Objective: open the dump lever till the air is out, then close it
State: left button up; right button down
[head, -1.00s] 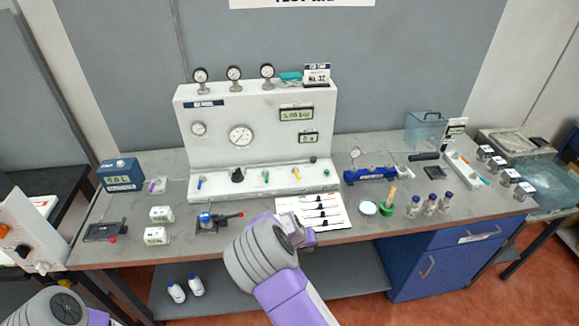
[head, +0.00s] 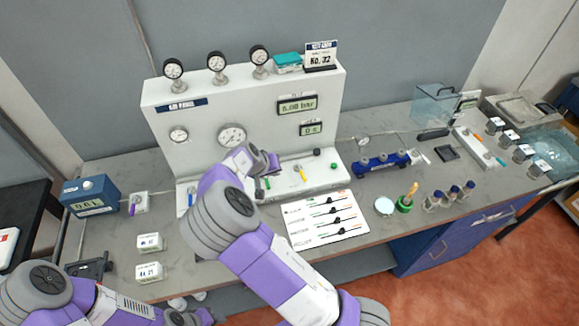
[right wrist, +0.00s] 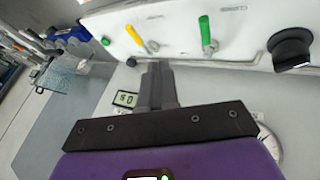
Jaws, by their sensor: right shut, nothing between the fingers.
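The white test panel (head: 160,130) stands on the bench. Its sloped base carries a blue lever (head: 190,195), a green lever (head: 267,183) and a yellow lever (head: 301,174). The right wrist view shows the green lever (right wrist: 205,32), the yellow lever (right wrist: 135,36) and a large black knob (right wrist: 290,48); I cannot read which is the dump lever. My right gripper (head: 270,165) is shut and empty. Its fingers (right wrist: 157,72) point between the yellow and green levers, apparently touching neither. My left gripper (head: 188,318) is at the bottom edge, its fingers unclear.
Three gauges (head: 217,62) top the panel, above a bar display (head: 297,104). A lever chart (head: 320,218) lies in front. A blue manifold (head: 382,164), a green cup (head: 404,203) and vials stand right. A blue meter (head: 90,195) and white boxes (head: 149,243) stand left.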

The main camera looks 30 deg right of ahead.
aim_at(301, 172)
jog(key=x, duration=0.5)
jog(key=p+x, duration=0.1)
jog(key=x, duration=0.4)
jog(key=shift+s, duration=0.2)
jog(key=shift+s+d+f+p, duration=0.15)
jog(key=shift+d+p, duration=0.1)
jog(key=shift+d, duration=0.35)
jog(key=shift+s+d+f+p, duration=0.1)
jog(key=shift+s+d+p, duration=0.1)
jog(key=shift+d, duration=0.4)
jog(key=shift+s+d+f, duration=0.15)
jog(key=shift+d, duration=0.5)
pick_arm(q)
notch_tip(301, 172, up, 2)
jog(key=shift+s+r, duration=0.1)
